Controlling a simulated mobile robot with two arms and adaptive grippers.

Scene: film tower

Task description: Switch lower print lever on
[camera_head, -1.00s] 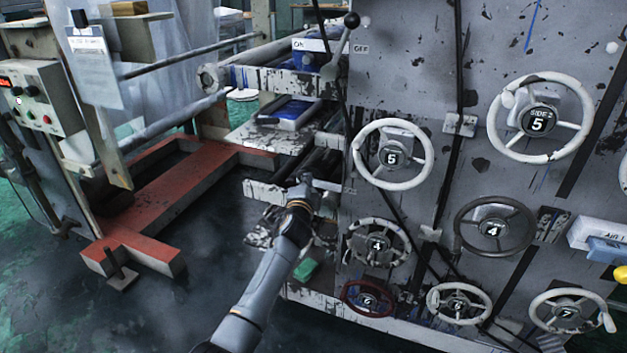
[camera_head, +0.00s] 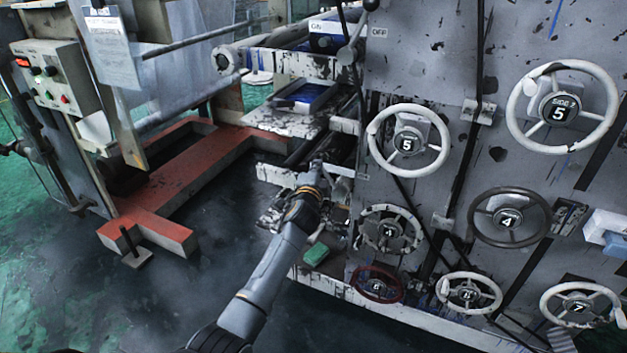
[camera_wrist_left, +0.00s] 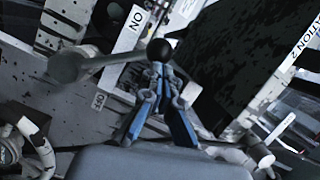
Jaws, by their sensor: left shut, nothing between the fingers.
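In the left wrist view, a grey lever with a black ball knob (camera_wrist_left: 160,50) runs right from its round pivot (camera_wrist_left: 65,67). It lies between an ON label (camera_wrist_left: 137,17) and an OFF label (camera_wrist_left: 98,100). My left gripper (camera_wrist_left: 160,75) is shut and empty, with its fingertips at the knob; contact cannot be told. In the head view, my left gripper (camera_head: 316,168) is low beside the machine panel's left edge, and the lower lever is not clear there. The upper lever (camera_head: 348,52) stands tilted up to the right, toward its OFF label (camera_head: 379,32). My right gripper is not in view.
Handwheels, such as the upper white one (camera_head: 408,143) and the dark red one (camera_head: 377,284), stick out of the panel right of my left arm. A red floor frame (camera_head: 165,180) and a control box (camera_head: 55,75) stand at left.

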